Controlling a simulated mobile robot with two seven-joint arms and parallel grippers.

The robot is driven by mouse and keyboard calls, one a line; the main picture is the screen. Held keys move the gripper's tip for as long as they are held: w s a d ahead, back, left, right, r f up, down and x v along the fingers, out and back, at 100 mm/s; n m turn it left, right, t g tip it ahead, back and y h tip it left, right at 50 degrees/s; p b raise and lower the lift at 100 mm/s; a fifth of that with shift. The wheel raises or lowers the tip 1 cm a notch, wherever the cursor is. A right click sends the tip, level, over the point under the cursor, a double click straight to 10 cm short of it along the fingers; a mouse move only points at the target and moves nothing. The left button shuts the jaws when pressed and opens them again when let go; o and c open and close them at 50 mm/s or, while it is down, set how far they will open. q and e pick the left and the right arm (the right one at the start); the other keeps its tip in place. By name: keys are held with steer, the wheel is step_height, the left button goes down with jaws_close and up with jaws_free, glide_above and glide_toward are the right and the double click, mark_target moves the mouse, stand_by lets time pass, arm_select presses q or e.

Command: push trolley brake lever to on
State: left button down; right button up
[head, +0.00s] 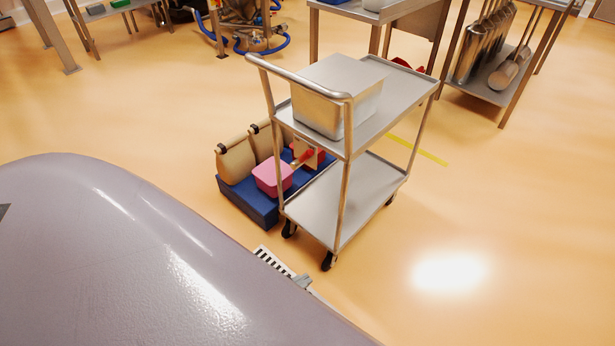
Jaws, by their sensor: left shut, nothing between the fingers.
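The steel trolley (380,165) stands on the floor in the middle of the head view. It has two shelves, a push handle (300,76) at its near left end and dark casters (327,261) below. I cannot make out the brake lever or its position. A small red part (307,155) shows between the shelves; I cannot tell whether it belongs to the trolley. My left gripper (304,283) shows only as a small grey tip past my large purple-grey body part, close to the near caster, shut and empty. I cannot tell whether it touches the trolley. My right gripper is not in view.
A steel box (325,112) sits on the trolley's top shelf. Behind the trolley, a blue platform (257,207) holds tan sacks (236,161) and a pink tub (272,179). Steel racks (490,90) stand behind. The floor at right is clear.

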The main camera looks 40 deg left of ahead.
arm_select(q)
steer(key=w+a+f+m+t+y+b, duration=0.4)
steer(key=w+a+m+b, duration=0.2)
steer(key=b, duration=1)
steer(key=w+a+f+m+t+y+b, duration=0.4)
steer(key=w+a+m+b, duration=0.3)
steer(key=w+m+b, duration=0.3)
steer(key=w+t+y+b, duration=0.1)
steer(key=w+b, duration=0.2)
steer(key=b, duration=0.3)
steer(key=shift+w+a+f, duration=0.2)
steer(key=shift+w+a, duration=0.1)
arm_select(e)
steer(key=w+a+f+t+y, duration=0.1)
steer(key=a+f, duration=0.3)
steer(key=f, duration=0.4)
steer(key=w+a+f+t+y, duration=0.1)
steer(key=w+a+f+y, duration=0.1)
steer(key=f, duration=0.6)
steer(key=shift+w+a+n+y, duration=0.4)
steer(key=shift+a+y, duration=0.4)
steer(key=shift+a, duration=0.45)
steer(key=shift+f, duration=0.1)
